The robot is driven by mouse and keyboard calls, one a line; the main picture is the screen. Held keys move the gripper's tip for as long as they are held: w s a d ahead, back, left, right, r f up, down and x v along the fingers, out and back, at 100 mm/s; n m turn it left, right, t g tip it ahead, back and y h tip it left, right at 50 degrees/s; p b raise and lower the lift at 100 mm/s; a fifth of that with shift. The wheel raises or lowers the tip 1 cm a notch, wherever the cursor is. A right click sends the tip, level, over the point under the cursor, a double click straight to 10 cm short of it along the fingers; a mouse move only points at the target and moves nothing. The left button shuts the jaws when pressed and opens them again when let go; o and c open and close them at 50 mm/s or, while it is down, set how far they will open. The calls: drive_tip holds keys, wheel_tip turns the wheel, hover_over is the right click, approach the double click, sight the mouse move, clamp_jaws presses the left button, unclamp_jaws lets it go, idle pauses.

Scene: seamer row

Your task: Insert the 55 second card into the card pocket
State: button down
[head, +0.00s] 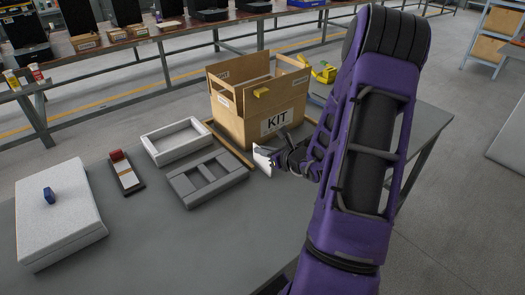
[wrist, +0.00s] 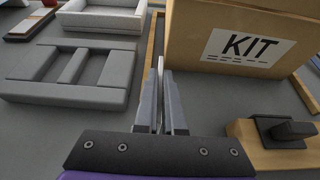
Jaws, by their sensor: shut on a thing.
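My gripper (head: 283,158) is at the front of the wooden KIT box (head: 247,125), low and near the table. It is shut on a white card (head: 262,160), which stands out to the left of the fingers in the head view. In the wrist view the fingers (wrist: 162,95) are close together, with the card seen nearly edge-on between them. The card's print cannot be read, so I cannot tell whether it says 55 second. The KIT box also shows in the wrist view (wrist: 190,50), just beyond the fingertips. I cannot make out the card pocket for sure.
A grey compartment tray (head: 190,190), a pale open frame (head: 158,150) and a red-topped holder (head: 127,178) lie left of the gripper. A wooden block with a black clamp (wrist: 288,130) is right of the fingers.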

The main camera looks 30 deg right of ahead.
drive_tip(key=shift+f, duration=0.25)
drive_tip(key=c, duration=1)
unclamp_jaws()
drive_tip(key=shift+r, duration=0.15)
drive_tip(key=shift+r, duration=0.1)
